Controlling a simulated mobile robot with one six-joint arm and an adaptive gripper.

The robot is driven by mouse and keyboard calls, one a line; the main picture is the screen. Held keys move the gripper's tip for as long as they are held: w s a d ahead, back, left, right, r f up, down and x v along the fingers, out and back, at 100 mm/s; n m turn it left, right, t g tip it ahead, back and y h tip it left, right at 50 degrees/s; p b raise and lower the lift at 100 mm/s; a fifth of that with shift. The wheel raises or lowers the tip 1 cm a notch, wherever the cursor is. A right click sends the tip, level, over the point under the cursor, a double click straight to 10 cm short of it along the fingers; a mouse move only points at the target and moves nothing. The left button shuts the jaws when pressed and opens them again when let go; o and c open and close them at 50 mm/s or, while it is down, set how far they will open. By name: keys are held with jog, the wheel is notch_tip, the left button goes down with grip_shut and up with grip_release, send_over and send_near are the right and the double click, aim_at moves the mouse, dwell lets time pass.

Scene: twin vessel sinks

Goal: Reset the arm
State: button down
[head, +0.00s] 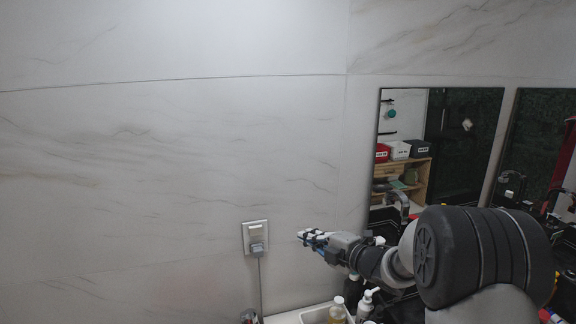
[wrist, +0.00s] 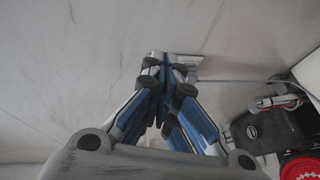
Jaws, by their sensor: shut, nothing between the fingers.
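My gripper (head: 306,236) is at the end of my arm, left of the mirrors and in front of the marble wall in the head view. Its blue and grey fingers (wrist: 168,68) come together in the wrist view, with nothing between them. A wall outlet with a plug (head: 256,237) is to the left of my gripper in the head view. In the wrist view the outlet plate (wrist: 190,60) shows just beyond the fingertips, partly hidden by them. I cannot tell how far the fingertips are from the wall.
Two mirrors (head: 383,115) hang on the right wall area. A white tray or basin (head: 283,319) with bottles (head: 365,303) stands below my arm. A dark object (wrist: 270,132) and a red round thing (wrist: 300,168) lie at the right in the wrist view. The wall at left is bare.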

jog(key=s+d+r+m+h+b, duration=0.1)
jog(key=s+d+r+m+h, duration=0.95)
jog(key=m, duration=0.25)
jog(key=s+f+m+g, duration=0.2)
jog(key=s+f+m, duration=0.1)
jog(key=s, duration=0.8)
jog(key=s+a+f+m+g+b, duration=0.1)
jog(key=s+f+m+g, duration=0.2)
jog(key=s, duration=0.8)
jog(key=s+a+f+m+g, duration=0.1)
jog(key=s+m, duration=0.4)
jog(key=s, duration=0.6)
jog(key=shift+s+a+f+m+g, duration=0.25)
jog(key=shift+s+f+m+g, duration=0.05)
jog(key=shift+f+g, duration=0.55)
